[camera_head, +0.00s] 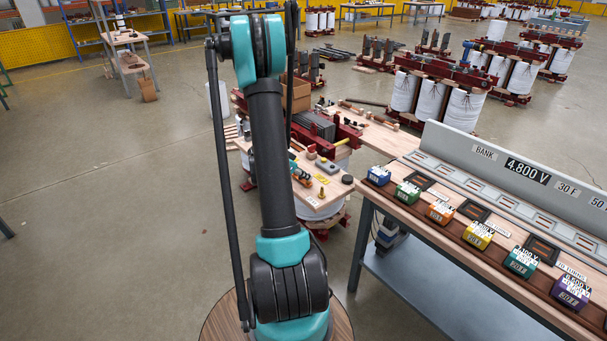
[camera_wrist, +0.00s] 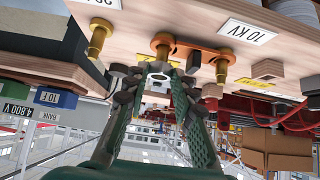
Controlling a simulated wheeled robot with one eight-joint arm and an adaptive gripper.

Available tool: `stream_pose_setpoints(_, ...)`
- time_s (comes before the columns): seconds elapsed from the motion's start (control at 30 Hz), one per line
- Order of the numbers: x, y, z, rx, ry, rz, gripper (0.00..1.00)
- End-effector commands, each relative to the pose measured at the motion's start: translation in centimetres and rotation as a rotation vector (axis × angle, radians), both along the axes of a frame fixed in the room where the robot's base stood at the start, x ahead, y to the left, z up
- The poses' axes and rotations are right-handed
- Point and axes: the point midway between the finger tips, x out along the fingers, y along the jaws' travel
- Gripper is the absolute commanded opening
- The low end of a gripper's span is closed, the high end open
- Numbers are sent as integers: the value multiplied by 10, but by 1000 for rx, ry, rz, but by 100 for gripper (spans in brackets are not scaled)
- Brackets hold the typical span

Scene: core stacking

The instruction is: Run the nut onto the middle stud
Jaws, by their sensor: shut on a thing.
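A pale grey nut (camera_wrist: 158,77) is between the tips of my gripper (camera_wrist: 156,82), whose green fingers are shut on it in the wrist view. Three brass studs stand on a wooden board (camera_wrist: 205,14) at the top of that view: a left stud (camera_wrist: 97,40), a middle stud (camera_wrist: 163,46) and a right stud (camera_wrist: 222,65). A copper-coloured link (camera_wrist: 193,47) spans the middle and right studs. The nut is just beyond the middle stud's tip in the picture; I cannot tell whether they touch. In the head view, my arm hides much of the work board (camera_head: 318,207).
A white 10 KV label (camera_wrist: 249,33) is beside the studs. Cardboard boxes (camera_wrist: 275,150) show at the lower right of the wrist view. In the head view, a bench (camera_head: 400,211) with several coloured labelled blocks stands on the right. Open floor lies on the left.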

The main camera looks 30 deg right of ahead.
Motion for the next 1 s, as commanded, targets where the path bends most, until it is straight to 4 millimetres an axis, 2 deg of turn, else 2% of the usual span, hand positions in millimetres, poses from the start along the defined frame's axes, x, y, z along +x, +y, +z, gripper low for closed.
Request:
stream_pose_setpoints(0.97,0,0,-22,0,0,0,0)
stream_pose_setpoints(1.0,0,0,-22,0,0,0,30)
